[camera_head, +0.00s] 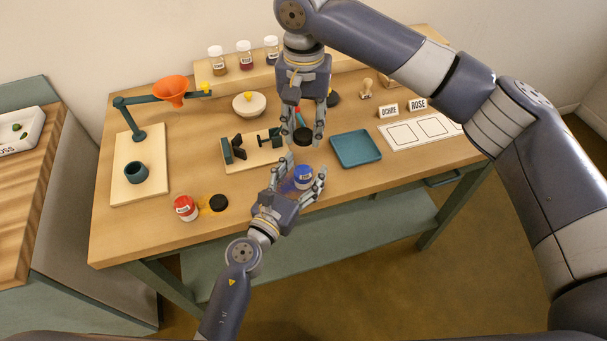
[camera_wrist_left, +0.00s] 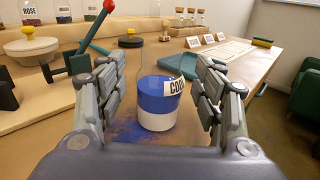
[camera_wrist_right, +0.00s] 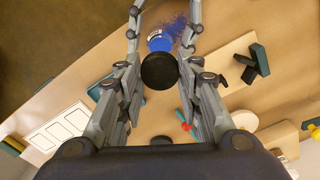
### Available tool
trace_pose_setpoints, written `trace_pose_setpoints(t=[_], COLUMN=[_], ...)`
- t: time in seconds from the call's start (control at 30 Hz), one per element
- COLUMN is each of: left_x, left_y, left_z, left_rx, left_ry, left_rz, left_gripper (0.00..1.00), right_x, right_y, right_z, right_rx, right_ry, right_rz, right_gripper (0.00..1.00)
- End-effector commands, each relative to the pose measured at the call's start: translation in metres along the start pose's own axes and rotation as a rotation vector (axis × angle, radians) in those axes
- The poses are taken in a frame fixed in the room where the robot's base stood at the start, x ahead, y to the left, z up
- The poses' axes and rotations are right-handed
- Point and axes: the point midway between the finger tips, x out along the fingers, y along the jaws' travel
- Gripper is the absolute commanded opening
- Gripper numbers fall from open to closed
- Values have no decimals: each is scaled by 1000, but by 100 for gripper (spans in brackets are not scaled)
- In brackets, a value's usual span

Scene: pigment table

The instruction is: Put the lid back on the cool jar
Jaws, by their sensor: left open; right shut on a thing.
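The cool jar (camera_head: 303,180) stands upright near the table's front edge, blue above and white below. In the left wrist view the cool jar (camera_wrist_left: 160,100) shows its label, with no lid on it. My left gripper (camera_head: 304,168) is open, with its fingers on either side of the jar. My right gripper (camera_head: 303,139) points down and is shut on a black round lid (camera_head: 303,133), behind the jar in the head view. In the right wrist view the lid (camera_wrist_right: 159,72) partly covers the jar (camera_wrist_right: 160,42).
Blue powder lies around the jar. A teal tray (camera_head: 356,149) is to the right; a board with dark blocks (camera_head: 238,164) is to the left. A red jar (camera_head: 185,208) and another black lid (camera_head: 218,203) are at the front left.

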Motion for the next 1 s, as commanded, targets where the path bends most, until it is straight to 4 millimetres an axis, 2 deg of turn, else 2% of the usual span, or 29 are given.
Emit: trace_pose_setpoints(t=[0.37,0.63,0.67,0.77,1.0], left_x=[5,5,5,5,5], left_y=[0,0,0,0,0], left_z=[0,0,0,0,0], left_rx=[-1,-1,-1,-1,-1], left_ry=[0,0,0,0,0], left_rz=[0,1,1,1,1], left_gripper=[62,3,0,0,0], right_x=[0,0,0,2,36], right_y=[0,0,0,0,0], right_z=[0,0,0,0,2], right_rx=[0,0,0,0,0], right_ry=[0,0,0,-1,-4], right_rz=[0,0,0,0,-1], right_gripper=[25,25,25,25,25])
